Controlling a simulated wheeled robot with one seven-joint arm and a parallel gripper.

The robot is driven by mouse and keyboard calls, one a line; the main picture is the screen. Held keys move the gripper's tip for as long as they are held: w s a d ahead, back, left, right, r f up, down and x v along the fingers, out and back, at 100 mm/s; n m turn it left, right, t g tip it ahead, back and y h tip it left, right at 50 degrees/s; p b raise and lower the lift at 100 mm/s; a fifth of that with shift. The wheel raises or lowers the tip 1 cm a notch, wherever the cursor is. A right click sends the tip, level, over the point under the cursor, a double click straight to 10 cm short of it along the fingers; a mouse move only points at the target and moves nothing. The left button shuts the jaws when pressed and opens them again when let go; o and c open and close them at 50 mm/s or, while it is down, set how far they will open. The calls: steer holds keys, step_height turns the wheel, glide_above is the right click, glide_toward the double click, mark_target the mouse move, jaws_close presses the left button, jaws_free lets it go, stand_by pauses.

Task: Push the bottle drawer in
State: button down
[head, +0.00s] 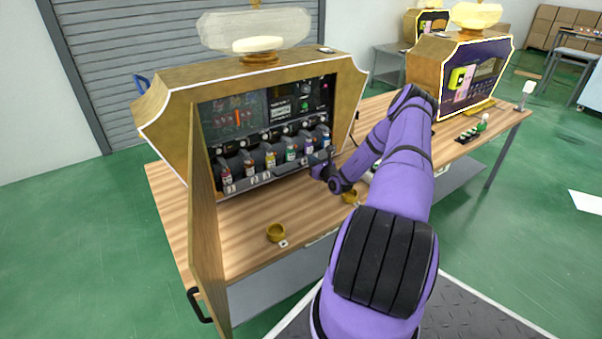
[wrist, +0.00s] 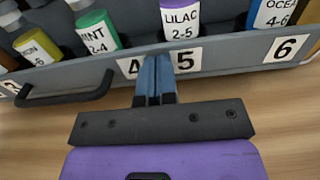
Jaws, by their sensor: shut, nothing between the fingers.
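The bottle drawer is a grey tray that shows in the head view (head: 262,179) at the bottom of the open machine, with a row of bottles in it. In the wrist view, its front panel (wrist: 230,58) crosses the picture and bears number labels. A black handle (wrist: 65,97) is on the panel at left. My gripper (wrist: 157,62) is shut and empty, its blue fingertips at the panel between labels 4 and 5; they appear to touch it. In the head view my gripper (head: 318,164) is at the drawer's right part; its fingertips are hard to make out.
The lilac bottle (wrist: 180,22) and mint bottle (wrist: 97,32) stand behind the panel. The machine's door (head: 205,220) stands open at left. Gold cups (head: 276,232) sit on the wooden table (head: 240,255) in front. A second machine (head: 463,75) stands at right.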

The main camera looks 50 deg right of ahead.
mark_target(300, 155)
steer(key=shift+x, duration=4.85)
steer(key=shift+a, duration=0.1)
steer(key=shift+v, duration=6.05)
